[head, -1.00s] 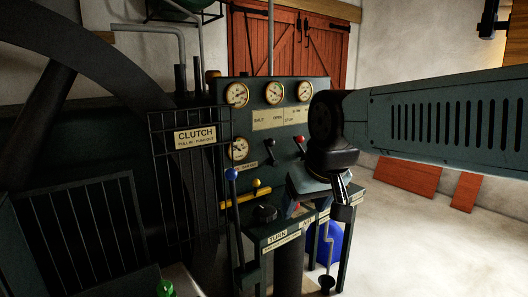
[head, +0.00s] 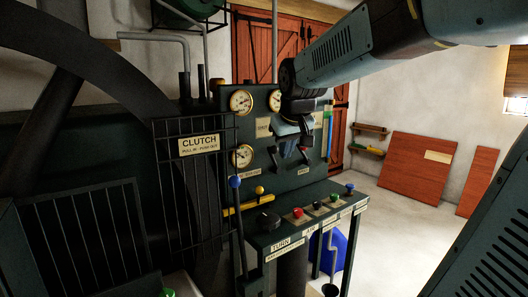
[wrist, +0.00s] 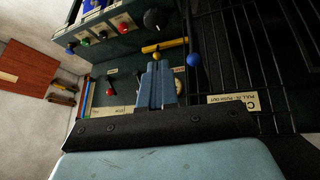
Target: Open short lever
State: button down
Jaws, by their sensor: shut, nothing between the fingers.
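My gripper (head: 294,157) is in front of the upright dark gauge panel (head: 313,171), its fingers pointing down towards it. In the wrist view my gripper (wrist: 156,64) has its two grey-blue fingers together, with nothing seen between them. The panel's small levers are mostly hidden behind my gripper in the head view. In the wrist view a red-knobbed lever (wrist: 111,89) shows on the panel, left of the fingers and apart from them. I cannot tell whether the fingers touch a lever.
A console shelf (head: 290,232) with a red button (head: 298,213) and several other knobs juts out below. A tall blue-knobbed lever (head: 235,182) and a yellow bar (head: 245,207) stand left, by the clutch cage (head: 195,185). Open floor lies right.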

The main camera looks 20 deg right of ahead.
jog(key=w+d+f+n, duration=0.1)
jog(key=w+f, duration=0.1)
jog(key=w, duration=1)
jog(key=w+d+f+n+h, duration=0.1)
jog(key=w+f, duration=0.1)
jog(key=w, duration=1)
jog(key=w+d+f+n+t+h, duration=0.1)
jog(key=w+d+f, duration=0.1)
jog(key=w, duration=0.9)
jog(key=shift+w+f, duration=0.2)
jog(key=shift+w, duration=0.2)
jog(key=shift+d+f, duration=0.1)
jog(key=w+d+f, duration=0.5)
jog(key=w+f, duration=0.2)
jog(key=shift+w+d, duration=0.35)
jog(key=shift+d, duration=0.05)
jog(key=shift+r, duration=0.15)
